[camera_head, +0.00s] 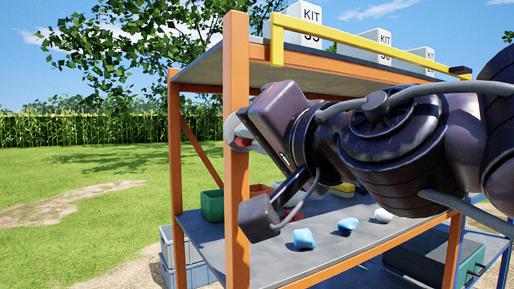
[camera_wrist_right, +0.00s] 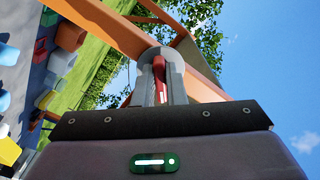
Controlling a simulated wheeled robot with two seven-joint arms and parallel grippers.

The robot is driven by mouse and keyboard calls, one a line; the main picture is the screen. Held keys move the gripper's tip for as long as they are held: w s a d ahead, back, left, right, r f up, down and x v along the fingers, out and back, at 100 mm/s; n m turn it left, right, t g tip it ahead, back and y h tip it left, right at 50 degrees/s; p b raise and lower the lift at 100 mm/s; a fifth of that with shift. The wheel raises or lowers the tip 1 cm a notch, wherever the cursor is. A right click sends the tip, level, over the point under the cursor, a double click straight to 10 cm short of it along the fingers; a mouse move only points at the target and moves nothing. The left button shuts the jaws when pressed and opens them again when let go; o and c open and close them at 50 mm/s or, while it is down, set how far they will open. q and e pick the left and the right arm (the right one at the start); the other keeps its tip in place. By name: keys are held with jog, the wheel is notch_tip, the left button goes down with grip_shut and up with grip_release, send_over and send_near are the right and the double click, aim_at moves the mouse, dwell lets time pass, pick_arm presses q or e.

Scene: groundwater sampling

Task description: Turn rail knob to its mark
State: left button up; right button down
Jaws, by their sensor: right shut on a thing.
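In the right wrist view the fingers (camera_wrist_right: 161,82) are shut on a red part, which I take as the rail knob (camera_wrist_right: 160,88). Only a narrow red strip of it shows between the grey fingers, and a bit of red shows in the head view (camera_head: 243,142). The knob's pointer and its mark are hidden, so I cannot tell its angle. My left gripper is not in view.
The orange post (camera_head: 236,200) stands close to my gripper. A yellow rail (camera_head: 375,46) runs along the top shelf, before white KIT boxes (camera_head: 303,20). The lower shelf (camera_head: 275,262) holds a green bin (camera_head: 212,205) and blue lumps (camera_head: 304,238). Grass lies open at left.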

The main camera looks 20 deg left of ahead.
jog(key=shift+n, duration=0.4)
jog(key=shift+f+n+b, duration=0.25)
jog(key=shift+n+b, duration=0.45)
jog(key=shift+b, duration=0.25)
jog(key=shift+r+n, duration=0.1)
jog(key=shift+n, duration=0.3)
jog(key=shift+n+b, duration=0.8)
jog(key=shift+b, duration=0.05)
jog(key=shift+w, duration=0.1)
jog(key=c, duration=1.4)
grip_release()
jog(key=shift+d, duration=0.1)
